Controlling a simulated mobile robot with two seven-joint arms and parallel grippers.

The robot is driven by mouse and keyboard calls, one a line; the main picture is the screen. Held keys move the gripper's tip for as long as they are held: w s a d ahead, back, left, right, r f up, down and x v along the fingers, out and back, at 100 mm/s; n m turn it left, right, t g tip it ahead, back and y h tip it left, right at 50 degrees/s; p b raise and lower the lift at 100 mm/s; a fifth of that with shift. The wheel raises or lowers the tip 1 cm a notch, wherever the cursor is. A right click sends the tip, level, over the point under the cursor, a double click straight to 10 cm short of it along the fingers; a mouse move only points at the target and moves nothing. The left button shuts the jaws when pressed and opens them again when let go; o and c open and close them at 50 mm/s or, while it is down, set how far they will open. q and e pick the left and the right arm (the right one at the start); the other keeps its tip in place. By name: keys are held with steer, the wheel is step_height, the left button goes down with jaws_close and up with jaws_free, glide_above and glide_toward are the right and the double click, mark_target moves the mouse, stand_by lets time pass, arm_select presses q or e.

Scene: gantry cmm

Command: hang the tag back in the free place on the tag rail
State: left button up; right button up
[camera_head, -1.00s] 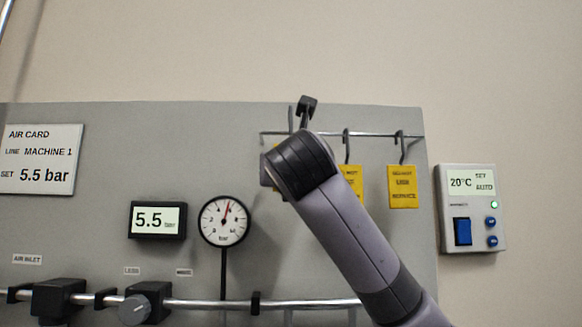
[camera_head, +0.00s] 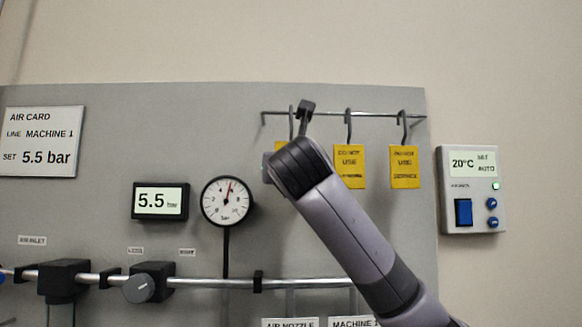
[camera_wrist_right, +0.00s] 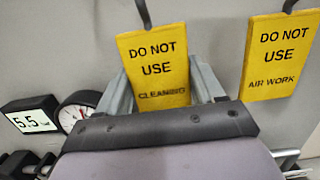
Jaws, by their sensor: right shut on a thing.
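In the right wrist view the yellow tag reading DO NOT USE CLEANING (camera_wrist_right: 157,52) sits between the two grey fingers of my right gripper (camera_wrist_right: 163,82), which is shut on it. Its dark hook rises out of the top of the picture. In the head view only a corner of this tag (camera_head: 280,147) shows behind my wrist. Its hook top is at about the height of the tag rail (camera_head: 380,115), near the left end; I cannot tell whether it rests on the rail. My left gripper is not in view.
Two more yellow tags hang on the rail to the right: the middle tag (camera_head: 349,167) and the right tag (camera_head: 404,167). A pressure gauge (camera_head: 227,201) and a 5.5 bar display (camera_head: 160,201) are at left. A thermostat (camera_head: 472,190) is at right.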

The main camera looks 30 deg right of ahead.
steer(key=o, duration=0.9)
steer(key=b+v, duration=0.2)
steer(key=v, duration=0.5)
steer(key=shift+s, duration=0.1)
